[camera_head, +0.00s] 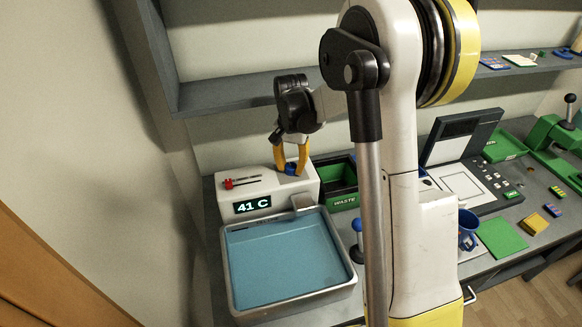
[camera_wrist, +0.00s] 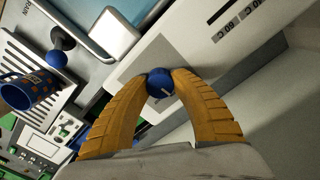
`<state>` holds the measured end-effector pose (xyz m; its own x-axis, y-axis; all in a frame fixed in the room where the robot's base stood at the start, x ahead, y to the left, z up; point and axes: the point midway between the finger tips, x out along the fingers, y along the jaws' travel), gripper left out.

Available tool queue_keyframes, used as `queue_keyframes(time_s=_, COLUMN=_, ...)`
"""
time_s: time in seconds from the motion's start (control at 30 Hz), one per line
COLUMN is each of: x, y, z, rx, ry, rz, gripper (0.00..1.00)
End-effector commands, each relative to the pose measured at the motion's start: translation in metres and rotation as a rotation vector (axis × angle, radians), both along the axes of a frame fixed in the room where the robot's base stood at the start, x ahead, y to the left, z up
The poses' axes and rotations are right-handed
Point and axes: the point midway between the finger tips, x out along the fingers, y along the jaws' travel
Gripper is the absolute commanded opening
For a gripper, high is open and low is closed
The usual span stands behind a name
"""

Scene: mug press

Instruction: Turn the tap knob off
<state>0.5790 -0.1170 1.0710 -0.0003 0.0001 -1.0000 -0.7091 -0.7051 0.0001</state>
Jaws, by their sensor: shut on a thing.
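The blue tap knob (camera_wrist: 160,83) sits on top of the white tap unit (camera_head: 229,199), whose display reads 41 C. In the wrist view the knob is between the two yellow fingertips, with a white mark on its face. My gripper (camera_head: 291,169) points down at the unit from above, and its fingers are shut on the knob. In the head view the fingers partly cover the knob. The spout (camera_head: 302,202) reaches over a grey basin (camera_head: 352,281) that holds blue water. I cannot tell whether water is running from the spout.
A green WASTE bin (camera_head: 342,201) stands right of the tap unit. A blue mug (camera_wrist: 25,93) and a blue-knobbed lever (camera_wrist: 61,40) stand by the basin. A shelf (camera_head: 230,95) runs above.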

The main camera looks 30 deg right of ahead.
Motion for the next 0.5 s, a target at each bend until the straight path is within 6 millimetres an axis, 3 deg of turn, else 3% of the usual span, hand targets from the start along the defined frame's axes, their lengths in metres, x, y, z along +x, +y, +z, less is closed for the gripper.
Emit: queue_keyframes(time_s=0.5, x=0.0003, y=0.0, z=-0.0006, rx=-0.001, ry=-0.001, rz=0.428, gripper=0.0)
